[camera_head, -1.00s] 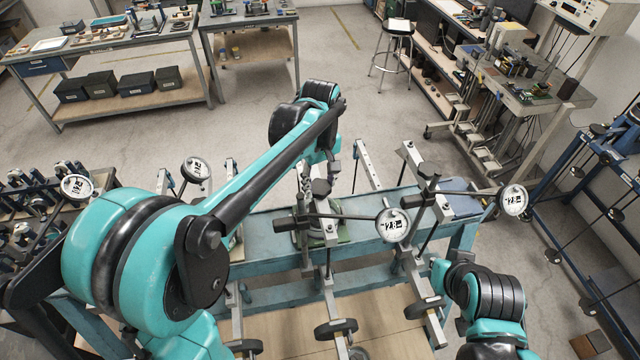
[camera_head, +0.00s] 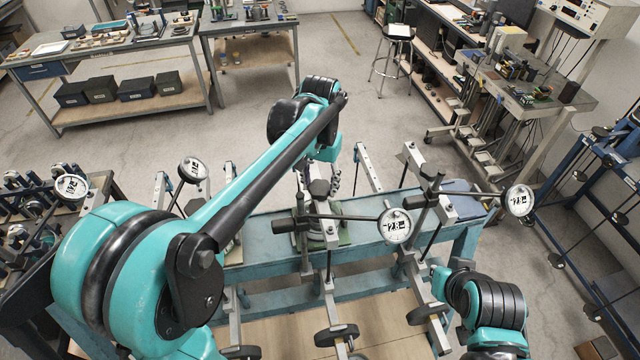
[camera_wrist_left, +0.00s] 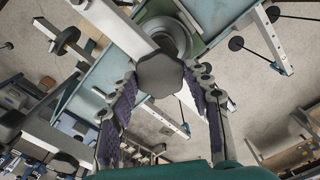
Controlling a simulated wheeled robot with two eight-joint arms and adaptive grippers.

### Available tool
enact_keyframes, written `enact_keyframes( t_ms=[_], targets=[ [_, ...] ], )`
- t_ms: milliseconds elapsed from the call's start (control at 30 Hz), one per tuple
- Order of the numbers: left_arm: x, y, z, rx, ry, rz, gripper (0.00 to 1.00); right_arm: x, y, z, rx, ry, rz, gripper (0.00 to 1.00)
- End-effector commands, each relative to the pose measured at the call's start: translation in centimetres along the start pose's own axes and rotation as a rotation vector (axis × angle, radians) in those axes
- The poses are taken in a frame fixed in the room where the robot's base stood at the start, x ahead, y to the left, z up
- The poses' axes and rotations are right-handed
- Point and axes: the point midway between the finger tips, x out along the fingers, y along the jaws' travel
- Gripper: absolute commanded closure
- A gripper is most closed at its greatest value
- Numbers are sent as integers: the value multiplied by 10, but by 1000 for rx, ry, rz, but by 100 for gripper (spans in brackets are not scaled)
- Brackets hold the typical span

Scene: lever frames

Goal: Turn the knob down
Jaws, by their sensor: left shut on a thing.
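The knob (camera_head: 319,188) is a dark, many-sided cap on a grey round base, on the blue bench. In the left wrist view, the knob (camera_wrist_left: 160,75) fills the space between the two finger pads. My left gripper (camera_wrist_left: 163,82) is shut on the knob, with one finger on each side.
The blue bench (camera_head: 268,240) carries several upright metal posts with rods and round dial gauges (camera_head: 396,226) close around the knob. A dark stool (camera_head: 398,32) and workbenches stand farther back. Bare floor lies between.

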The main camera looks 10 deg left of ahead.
Motion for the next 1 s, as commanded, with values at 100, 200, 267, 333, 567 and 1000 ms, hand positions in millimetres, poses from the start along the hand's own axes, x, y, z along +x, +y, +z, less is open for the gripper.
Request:
enact_keyframes(
  t_ms=[100,200,267,333,567,1000],
  targets=[
    [1,0,0,108,1,0,80,2,0,2,0,0,0,100],
    [1,0,0,203,1,0,80,4,0,3,0,0,0,100],
    [1,0,0,260,1,0,80,4,0,3,0,0,0,100],
    [0,0,0,327,1,0,80,5,0,4,0,0,0,100],
    [0,0,0,545,1,0,80,8,0,6,0,0,0,100],
    [0,0,0,963,1,0,80,12,0,8,0,0,0,100]
  ],
)
